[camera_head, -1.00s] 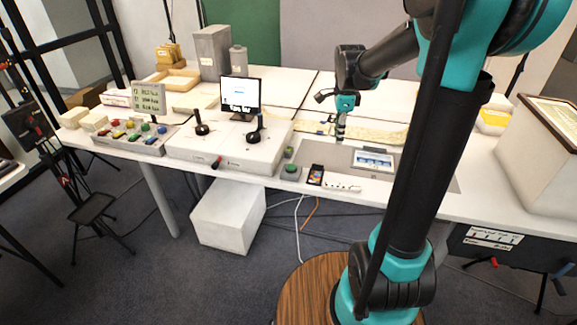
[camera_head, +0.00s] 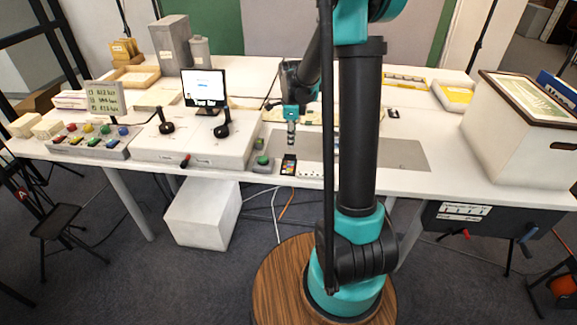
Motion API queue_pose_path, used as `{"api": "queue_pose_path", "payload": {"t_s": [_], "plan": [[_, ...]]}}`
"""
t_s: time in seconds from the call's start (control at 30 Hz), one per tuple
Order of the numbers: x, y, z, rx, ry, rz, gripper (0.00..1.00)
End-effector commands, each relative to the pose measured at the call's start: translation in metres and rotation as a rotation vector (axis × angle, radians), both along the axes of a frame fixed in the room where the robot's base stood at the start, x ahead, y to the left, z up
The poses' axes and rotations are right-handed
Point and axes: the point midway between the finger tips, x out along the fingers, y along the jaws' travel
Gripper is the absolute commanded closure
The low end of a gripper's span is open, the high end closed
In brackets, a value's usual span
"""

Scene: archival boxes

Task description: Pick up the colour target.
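The colour target (camera_head: 288,166), a small dark card with coloured patches, lies on the front part of the white table, right of the green button. My gripper (camera_head: 291,143) points down just behind or above the colour target in the picture. Its fingers look narrow and close together, too small to tell whether they are open or shut. A small gap shows between the fingertips and the card. The card appears to rest on the table and is not seen held.
A green button (camera_head: 262,160) sits close left of the target, beside the white control console (camera_head: 190,150). A white strip (camera_head: 311,170) lies close on its right. A grey mat (camera_head: 405,154) extends behind my arm. A large white box (camera_head: 520,135) stands at the right end.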

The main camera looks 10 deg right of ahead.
Motion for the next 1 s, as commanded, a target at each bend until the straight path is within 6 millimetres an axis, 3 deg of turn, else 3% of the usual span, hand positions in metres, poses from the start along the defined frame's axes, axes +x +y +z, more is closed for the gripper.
{"api": "queue_pose_path", "payload": {"t_s": [0.17,0.5,0.8,1.0], "plan": [[-0.001,0.001,-0.010,0.000,0.000,0.001,0.73],[-0.004,0.007,-0.052,0.000,0.000,0.001,0.73],[-0.004,0.007,-0.057,0.000,0.000,0.001,0.73],[-0.004,0.007,-0.056,0.000,0.000,0.001,0.96]]}}
